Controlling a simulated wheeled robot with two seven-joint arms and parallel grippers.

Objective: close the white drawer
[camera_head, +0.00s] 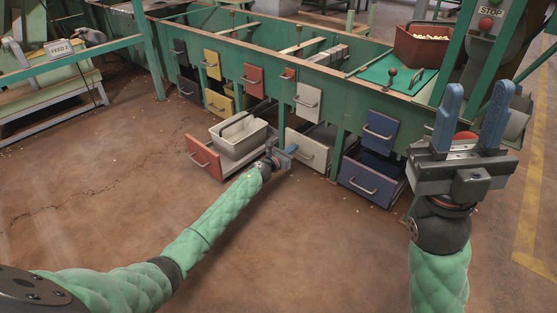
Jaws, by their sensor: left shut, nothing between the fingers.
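The lower white drawer (308,153) is in the middle of the green bench, with its grey handle on the front. It stands pulled out a little, with part of its inside showing behind the front. A second white front (308,101) sits above it, flush or nearly so. My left gripper (291,150) is shut and empty, with its blue fingertips at the left edge of the lower white front. I cannot tell whether they touch it. My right gripper (474,92) is raised at the right, with its two blue fingers wide apart and nothing between them.
Left of the white drawer, a red drawer (203,158) stands open, with a grey bin (238,137) at it. Right of it, a lower blue drawer (371,184) is pulled out. A green bench leg (336,152) stands between. The brown floor in front is clear.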

